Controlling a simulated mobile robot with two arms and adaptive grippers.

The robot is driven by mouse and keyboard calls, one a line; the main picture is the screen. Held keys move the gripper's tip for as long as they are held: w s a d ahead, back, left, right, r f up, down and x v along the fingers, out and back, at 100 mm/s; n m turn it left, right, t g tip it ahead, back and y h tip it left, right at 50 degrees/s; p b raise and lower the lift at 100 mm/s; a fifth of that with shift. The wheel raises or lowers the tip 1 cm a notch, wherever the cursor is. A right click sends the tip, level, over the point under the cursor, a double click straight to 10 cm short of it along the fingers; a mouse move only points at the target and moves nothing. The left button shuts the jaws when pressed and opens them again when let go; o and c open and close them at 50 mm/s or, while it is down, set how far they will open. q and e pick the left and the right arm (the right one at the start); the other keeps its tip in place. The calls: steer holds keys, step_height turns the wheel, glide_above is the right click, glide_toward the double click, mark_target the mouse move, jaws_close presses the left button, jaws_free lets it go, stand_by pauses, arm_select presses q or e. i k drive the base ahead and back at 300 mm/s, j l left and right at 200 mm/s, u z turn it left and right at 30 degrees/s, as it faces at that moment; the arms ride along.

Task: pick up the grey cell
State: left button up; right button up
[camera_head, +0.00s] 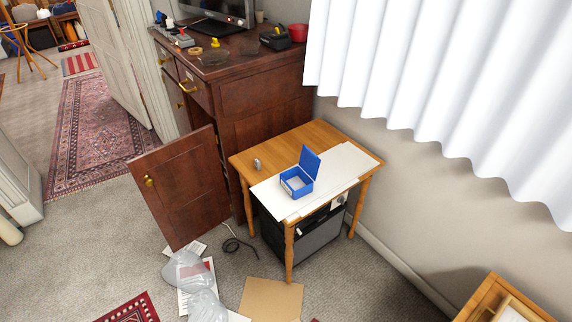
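A small grey cell (257,164) stands on the left part of a small wooden table (318,135), near its left edge. It looks like a short grey cylinder and is too small to make out in detail. An open blue box (297,183) with its lid raised sits to the right of the cell, on a white sheet (345,165) on the same table. A gap of bare wood lies around the cell. Neither of my grippers is in view.
A dark wooden cabinet (262,95) stands behind the table, its door (183,188) swung open at the table's left. Papers, plastic bags (203,303) and cardboard (270,298) litter the floor in front. A black cable (236,244) lies there. A white curtain (450,80) hangs at right.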

mark_target(256, 162)
steer(key=i+j+z, duration=0.1)
steer(key=z, duration=0.3)
steer(key=j+z, duration=0.3)
steer(key=z, duration=0.15)
steer(key=j+z, duration=0.25)
steer(key=j, duration=0.55)
steer(key=j+z, duration=0.3)
steer(key=j, duration=0.55)
steer(key=j+z, duration=0.25)
steer(key=j, duration=0.6)
